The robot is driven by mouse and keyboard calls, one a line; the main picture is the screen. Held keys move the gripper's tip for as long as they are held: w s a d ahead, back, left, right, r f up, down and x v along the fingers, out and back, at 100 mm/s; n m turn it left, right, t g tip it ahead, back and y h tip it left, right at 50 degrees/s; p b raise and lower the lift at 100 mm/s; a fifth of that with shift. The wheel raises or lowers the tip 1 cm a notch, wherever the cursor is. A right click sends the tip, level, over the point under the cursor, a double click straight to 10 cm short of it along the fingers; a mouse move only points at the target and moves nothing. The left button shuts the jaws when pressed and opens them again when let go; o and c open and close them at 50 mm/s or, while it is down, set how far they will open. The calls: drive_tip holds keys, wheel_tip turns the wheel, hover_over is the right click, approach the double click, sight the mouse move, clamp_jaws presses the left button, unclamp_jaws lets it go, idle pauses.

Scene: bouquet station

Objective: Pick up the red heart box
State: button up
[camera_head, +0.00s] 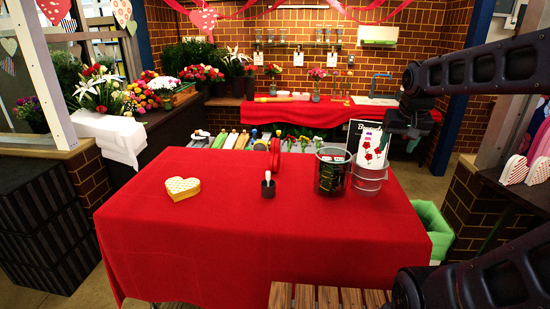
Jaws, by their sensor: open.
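A heart-shaped box (182,188) lies on the left part of the red-covered table; it looks yellow with a pale dotted lid, not red. My gripper (408,124) is at the upper right, open, above and behind the table's right end. It is far from the yellow box and apart from the ledge boxes. Its fingers are dark and small here.
The red table (260,245) has clear room at its middle and front. A wooden slatted surface (325,297) is in front.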

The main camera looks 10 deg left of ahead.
drive_tip(key=w+a+r, duration=0.2)
drive_tip(key=w+a, duration=0.4)
drive_tip(key=w, duration=0.7)
approach(275, 142)
drive_tip(key=f, duration=0.2)
drive_tip(key=shift+w+d+f, duration=0.1)
drive_tip(key=shift+w+f, duration=0.1)
drive_tip(key=shift+w, duration=0.25)
drive_tip(key=x, duration=0.5)
drive_tip(key=shift+x, duration=2.65)
drive_tip(key=c, duration=1.2)
